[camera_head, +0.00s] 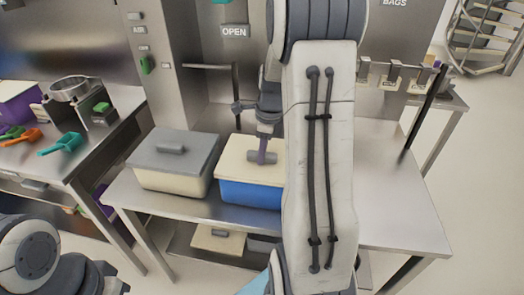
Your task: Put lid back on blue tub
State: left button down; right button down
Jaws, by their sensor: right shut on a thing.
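The blue tub (250,194) stands on the steel table, partly hidden on its right by my right arm. A cream lid (237,170) lies over its top, level or nearly so. I cannot tell if a small gap is left between lid and rim. My right gripper (262,158) points down at the middle of the lid and is shut on its handle, which is mostly hidden by the fingers. My left arm shows at the bottom left corner, but its gripper is not in view.
A cream tub with a grey lid (172,160) stands close to the left of the blue tub. The steel table (400,205) is clear on the right, with a dark upright post (424,112) at its far edge. A side table at left holds scoops (62,144).

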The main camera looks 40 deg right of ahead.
jog(key=shift+f, duration=0.3)
dwell(0.8)
jog(key=shift+p, duration=0.4)
dwell(0.3)
grip_release()
jog(key=shift+f, duration=0.1)
jog(key=shift+r+p, duration=3.6)
jog(key=shift+p, duration=0.15)
jog(key=shift+f, duration=0.1)
